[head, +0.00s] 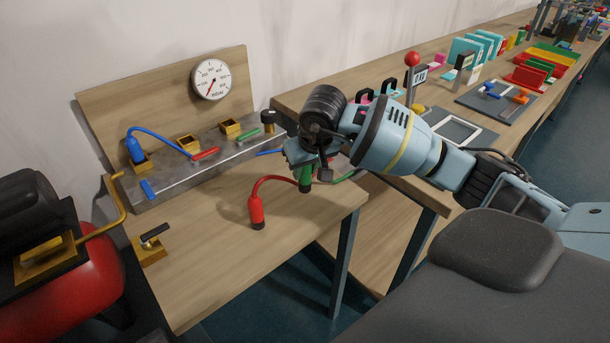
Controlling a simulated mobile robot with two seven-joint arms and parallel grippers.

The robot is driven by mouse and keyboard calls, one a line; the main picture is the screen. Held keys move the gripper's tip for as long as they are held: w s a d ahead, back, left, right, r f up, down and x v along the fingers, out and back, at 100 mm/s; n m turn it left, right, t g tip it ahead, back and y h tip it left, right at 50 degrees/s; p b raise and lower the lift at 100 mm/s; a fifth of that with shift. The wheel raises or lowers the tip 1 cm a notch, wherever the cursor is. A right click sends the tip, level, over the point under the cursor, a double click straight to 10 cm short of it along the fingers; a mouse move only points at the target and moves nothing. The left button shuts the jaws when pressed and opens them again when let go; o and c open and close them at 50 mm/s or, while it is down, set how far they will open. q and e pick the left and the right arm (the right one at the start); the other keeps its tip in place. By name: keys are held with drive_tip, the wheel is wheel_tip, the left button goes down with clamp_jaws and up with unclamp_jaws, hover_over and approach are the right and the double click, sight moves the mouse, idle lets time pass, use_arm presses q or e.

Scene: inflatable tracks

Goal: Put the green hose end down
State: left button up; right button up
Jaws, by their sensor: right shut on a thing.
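The green hose end (305,180) is a small green cylinder at the middle of the head view, hanging roughly upright. My right gripper (307,162) is shut on it from above, near the right part of the near table. The gripper and wrist hide its upper part. A green hose (345,177) shows to the right, under my wrist. Whether the hose end touches the table is hard to tell. My left gripper is not in view.
A red hose end (256,211) stands on the wooden table (205,240). A blue hose end (135,150) sits at a brass socket on the grey manifold (170,180). A gauge (211,79) is behind. A red tank (85,285) stands left. The table's front is clear.

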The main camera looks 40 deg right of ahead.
sight(305, 177)
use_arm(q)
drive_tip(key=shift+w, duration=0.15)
use_arm(e)
drive_tip(key=shift+w+d, duration=0.1)
drive_tip(key=shift+w, duration=0.1)
drive_tip(key=shift+w+d, duration=0.1)
drive_tip(key=shift+w, duration=0.15)
wheel_tip(305, 177, down, 4)
drive_tip(key=shift+r, duration=0.2)
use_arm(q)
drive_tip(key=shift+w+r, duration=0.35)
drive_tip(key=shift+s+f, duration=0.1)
use_arm(e)
drive_tip(key=shift+f, duration=0.2)
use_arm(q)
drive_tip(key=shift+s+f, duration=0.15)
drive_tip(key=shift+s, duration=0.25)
use_arm(e)
drive_tip(key=o, duration=1)
drive_tip(key=shift+o, duration=0.2)
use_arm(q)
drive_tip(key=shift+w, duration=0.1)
use_arm(e)
drive_tip(key=shift+r, duration=0.1)
